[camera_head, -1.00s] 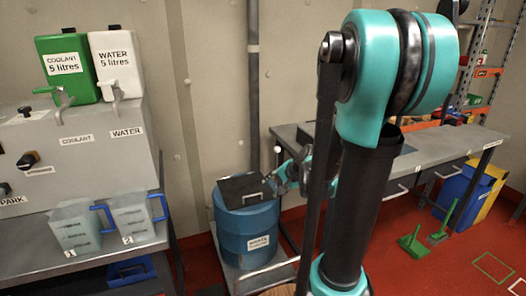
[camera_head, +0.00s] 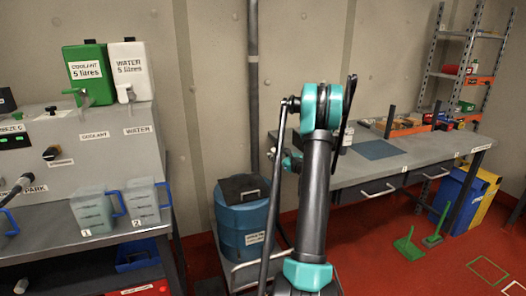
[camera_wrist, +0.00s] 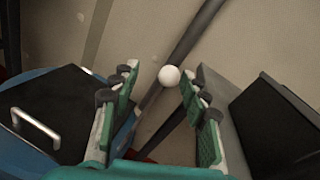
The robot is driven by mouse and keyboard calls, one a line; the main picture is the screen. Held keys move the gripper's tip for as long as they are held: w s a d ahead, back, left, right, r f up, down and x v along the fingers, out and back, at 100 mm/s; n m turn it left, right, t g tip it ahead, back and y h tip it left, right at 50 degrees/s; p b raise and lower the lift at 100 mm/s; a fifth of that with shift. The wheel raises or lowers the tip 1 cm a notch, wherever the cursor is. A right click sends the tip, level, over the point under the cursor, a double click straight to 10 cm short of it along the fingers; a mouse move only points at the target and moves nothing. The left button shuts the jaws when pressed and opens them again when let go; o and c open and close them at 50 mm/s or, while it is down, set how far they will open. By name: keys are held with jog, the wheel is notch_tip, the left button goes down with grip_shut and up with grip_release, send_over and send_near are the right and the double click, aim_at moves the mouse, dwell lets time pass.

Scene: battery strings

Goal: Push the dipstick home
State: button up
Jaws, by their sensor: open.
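I cannot make out a dipstick for certain in either view. My gripper (camera_wrist: 157,84) is open in the wrist view, its green-padded fingers spread apart. A small white ball (camera_wrist: 168,76) shows between the fingertips; I cannot tell its distance or what it belongs to. In the head view my gripper (camera_head: 291,160) is a small teal shape partly behind my arm, right of the blue drum (camera_head: 243,226). The drum also shows at the wrist view's left, with a black lid (camera_wrist: 62,112) and pale handle.
A grey pipe (camera_head: 253,90) runs up the wall behind the drum. A workbench (camera_head: 400,165) stands at right, and a grey panel (camera_head: 90,145) with jugs (camera_head: 145,203) at left. Green brushes (camera_head: 408,243) stand on the red floor.

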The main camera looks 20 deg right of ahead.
jog(key=shift+w+d+f+m+t, duration=0.3)
jog(key=shift+w+d+f+m, duration=0.05)
jog(key=shift+w+d+m, duration=0.35)
jog(key=x, duration=0.7)
jog(key=shift+w, duration=0.2)
grip_shut()
